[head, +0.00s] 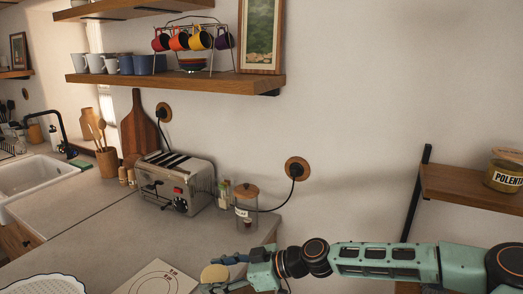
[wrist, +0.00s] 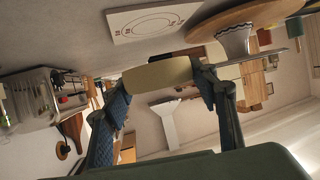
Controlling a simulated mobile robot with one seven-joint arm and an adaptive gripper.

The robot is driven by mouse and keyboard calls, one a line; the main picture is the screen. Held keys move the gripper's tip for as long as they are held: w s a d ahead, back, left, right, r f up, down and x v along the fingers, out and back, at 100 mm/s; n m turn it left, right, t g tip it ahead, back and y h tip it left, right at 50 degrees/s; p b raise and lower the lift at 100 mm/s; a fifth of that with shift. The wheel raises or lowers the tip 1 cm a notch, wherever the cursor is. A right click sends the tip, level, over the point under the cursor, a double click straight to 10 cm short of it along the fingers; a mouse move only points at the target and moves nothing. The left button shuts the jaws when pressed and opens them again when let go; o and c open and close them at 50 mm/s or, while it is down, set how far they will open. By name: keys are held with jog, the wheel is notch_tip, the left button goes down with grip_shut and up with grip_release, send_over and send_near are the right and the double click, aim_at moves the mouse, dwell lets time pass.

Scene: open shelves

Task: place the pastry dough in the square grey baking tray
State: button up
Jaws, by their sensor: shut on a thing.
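The pastry dough is a pale tan rounded piece (head: 214,273) at the bottom middle of the head view. My gripper (head: 222,275) is shut on it and holds it near the counter's front right part. In the wrist view the dough (wrist: 157,74) sits between my two fingers (wrist: 160,82), with a finger pad at each end. I cannot make out a square grey baking tray for certain in either view.
A pale square board with a ring marking (head: 158,279) lies on the counter left of my gripper. A white patterned item (head: 43,285) is cut off at bottom left. A toaster (head: 176,183) and a lidded jar (head: 246,205) stand behind. The middle counter is clear.

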jog(key=d+f+m+t+h, duration=0.2)
jog(key=d+m+t, duration=0.3)
jog(key=d, duration=2.1)
jog(key=a+r+n+g+y, duration=0.2)
jog(key=a+n+g, duration=0.2)
jog(key=a, duration=1.8)
jog(key=s+a+n+g, duration=0.2)
jog(key=s+a, duration=0.1)
jog(key=a, duration=0.6)
jog(key=s+a+r+n+g, duration=0.1)
jog(key=s+a, duration=0.3)
jog(key=a, duration=0.6)
jog(key=shift+s+a+r+n+g, duration=0.25)
jog(key=shift+n+g, duration=0.25)
jog(key=shift+g, duration=0.3)
jog(key=shift+w, duration=0.1)
